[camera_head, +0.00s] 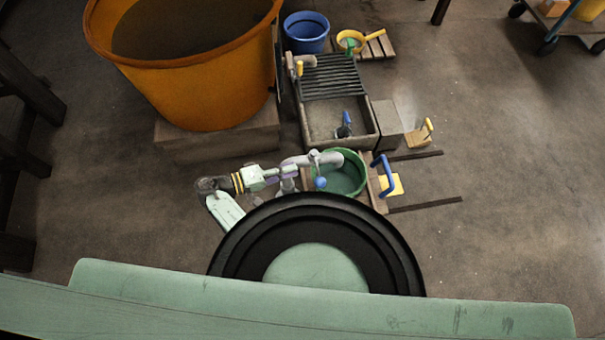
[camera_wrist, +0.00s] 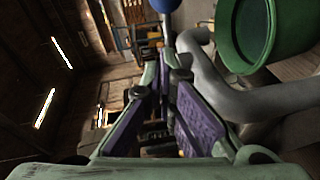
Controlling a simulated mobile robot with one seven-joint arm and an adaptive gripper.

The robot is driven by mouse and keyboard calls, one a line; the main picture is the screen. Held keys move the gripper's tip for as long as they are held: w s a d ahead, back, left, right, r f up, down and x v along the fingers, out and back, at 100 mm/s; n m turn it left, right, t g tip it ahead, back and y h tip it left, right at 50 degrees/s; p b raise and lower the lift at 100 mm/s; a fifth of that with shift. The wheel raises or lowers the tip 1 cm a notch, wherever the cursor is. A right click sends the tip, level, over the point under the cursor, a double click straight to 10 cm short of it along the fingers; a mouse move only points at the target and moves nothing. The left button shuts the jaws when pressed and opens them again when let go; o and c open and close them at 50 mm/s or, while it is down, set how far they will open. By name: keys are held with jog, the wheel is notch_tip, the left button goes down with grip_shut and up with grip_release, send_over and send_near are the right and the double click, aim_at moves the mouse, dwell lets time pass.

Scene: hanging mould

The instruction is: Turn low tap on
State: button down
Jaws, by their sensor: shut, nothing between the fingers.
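The low tap is a bent grey pipe (camera_head: 330,159) with a lever that ends in a blue ball (camera_head: 320,183). Its spout reaches over a green bucket (camera_head: 345,180). My gripper (camera_head: 284,173) is shut and empty, just left of the pipe in the head view. In the wrist view, my gripper's purple-padded fingers (camera_wrist: 161,68) point toward the blue ball (camera_wrist: 165,4), which is cut by the top edge. The grey pipe (camera_wrist: 207,82) runs close along the fingers' right side. I cannot tell whether they touch.
A large orange tub (camera_head: 190,90) stands on a block at upper left. A stone trough (camera_head: 365,142) with a grate, a blue bucket (camera_head: 305,38) and a yellow pan (camera_head: 352,38) lie beyond the tap. A blue handle (camera_head: 384,174) stands right of the green bucket.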

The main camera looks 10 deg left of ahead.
aim_at(317, 169)
jog(key=shift+s+d+f+p, duration=0.15)
jog(key=shift+d+p, duration=0.05)
jog(key=shift+d, duration=0.55)
jog(key=shift+s+d+f+p, duration=0.15)
jog(key=shift+d+p, duration=0.1)
jog(key=shift+d, duration=0.45)
jog(key=shift+s+d+f+p, duration=0.15)
jog(key=shift+d+p, duration=0.05)
jog(key=shift+d, duration=0.55)
jog(key=shift+s+d+n+t+y+p, duration=0.15)
jog(key=shift+d+n+t+y+p, duration=0.2)
jog(key=shift+n+t, duration=0.4)
